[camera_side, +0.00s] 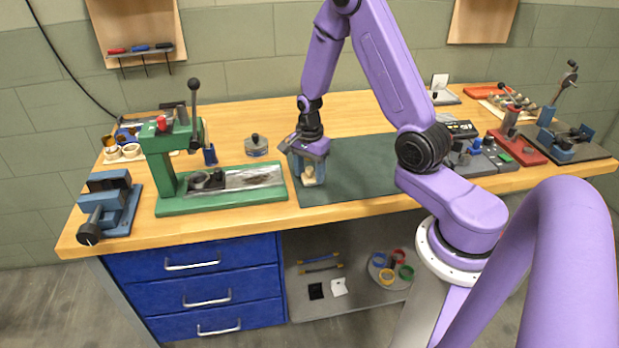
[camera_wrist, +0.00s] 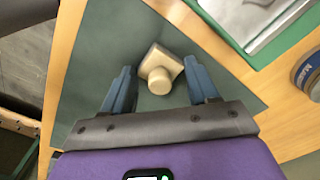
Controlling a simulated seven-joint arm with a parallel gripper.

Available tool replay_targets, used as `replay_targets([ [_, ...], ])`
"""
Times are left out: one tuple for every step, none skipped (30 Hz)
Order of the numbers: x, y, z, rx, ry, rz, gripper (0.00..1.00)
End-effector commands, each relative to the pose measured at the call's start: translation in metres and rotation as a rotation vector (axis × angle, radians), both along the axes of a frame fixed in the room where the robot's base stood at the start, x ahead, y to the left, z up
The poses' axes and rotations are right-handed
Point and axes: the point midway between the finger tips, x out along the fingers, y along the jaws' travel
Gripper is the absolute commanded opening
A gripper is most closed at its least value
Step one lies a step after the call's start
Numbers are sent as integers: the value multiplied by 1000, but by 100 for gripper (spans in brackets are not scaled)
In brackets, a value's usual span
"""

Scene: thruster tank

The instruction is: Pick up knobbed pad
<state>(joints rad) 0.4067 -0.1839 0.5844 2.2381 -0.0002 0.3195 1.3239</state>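The knobbed pad (camera_wrist: 159,68) is a cream square block with a round knob on top. It rests on the dark green mat (camera_side: 360,168), near the mat's left part. In the wrist view it lies between the two blue fingers of my gripper (camera_wrist: 161,85), with a gap visible on each side. In the side view my gripper (camera_side: 308,178) points down over the mat with the pad (camera_side: 309,174) between its fingers. My gripper is open. The side view does not show clearly how far the fingertips stand above the mat.
A green press (camera_side: 180,165) with a metal tray stands left of the mat. A round tin (camera_side: 256,146) sits behind, to the left. A blue vise (camera_side: 110,205) is at the far left. A grey device (camera_side: 480,155) and a red lever tool (camera_side: 515,145) stand at the right.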

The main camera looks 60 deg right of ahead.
Motion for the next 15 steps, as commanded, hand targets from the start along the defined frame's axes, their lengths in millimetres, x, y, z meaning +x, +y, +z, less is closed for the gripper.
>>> replay_targets([
  [0,0,0,0,-1,0,30],
  [0,0,0,0,-1,0,29],
  [0,0,0,0,-1,0,29],
  [0,0,0,0,-1,0,29],
  [0,0,0,0,-1,0,29],
  [0,0,0,0,-1,0,29],
  [0,0,0,0,-1,0,29],
  [0,0,0,0,-1,0,29],
  [0,0,1,0,-1,0,29],
  [0,0,1,0,-1,0,29],
  [1,0,3,0,-2,0,29],
  [1,0,5,-1,-3,1,29],
  [1,0,7,-1,-4,1,29],
  [1,0,10,-1,-4,1,29],
  [1,0,15,-1,-5,1,29],
])
